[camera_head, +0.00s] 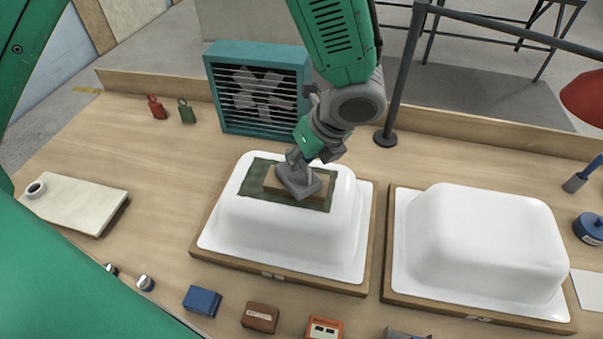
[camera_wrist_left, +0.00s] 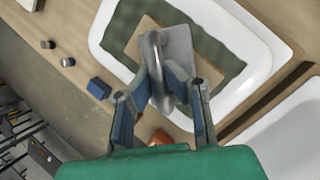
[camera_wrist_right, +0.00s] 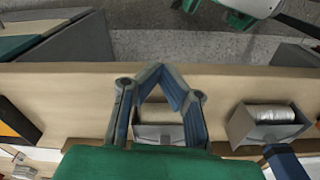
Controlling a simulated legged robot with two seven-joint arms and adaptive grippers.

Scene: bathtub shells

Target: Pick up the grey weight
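The grey weight (camera_head: 299,187) is a flat block with an arched handle. It is on a tan board (camera_head: 318,187) over a dark green cloth (camera_head: 259,180), on top of the left white tub shell (camera_head: 290,235). My left gripper (camera_head: 297,160) reaches down to it from above. In the left wrist view the fingers (camera_wrist_left: 159,72) are close in on both sides of the weight's handle (camera_wrist_left: 154,48) and look shut on it. No lift off the board can be made out. My right gripper (camera_wrist_right: 160,70) is shut and empty, with its tips together, outside the head view.
A second white tub shell (camera_head: 480,240) stands to the right. A teal fan box (camera_head: 257,88) and a dark post (camera_head: 395,90) stand behind. Small blue (camera_head: 202,300) and brown (camera_head: 260,317) blocks lie along the front edge. A cream board (camera_head: 75,205) is at the left.

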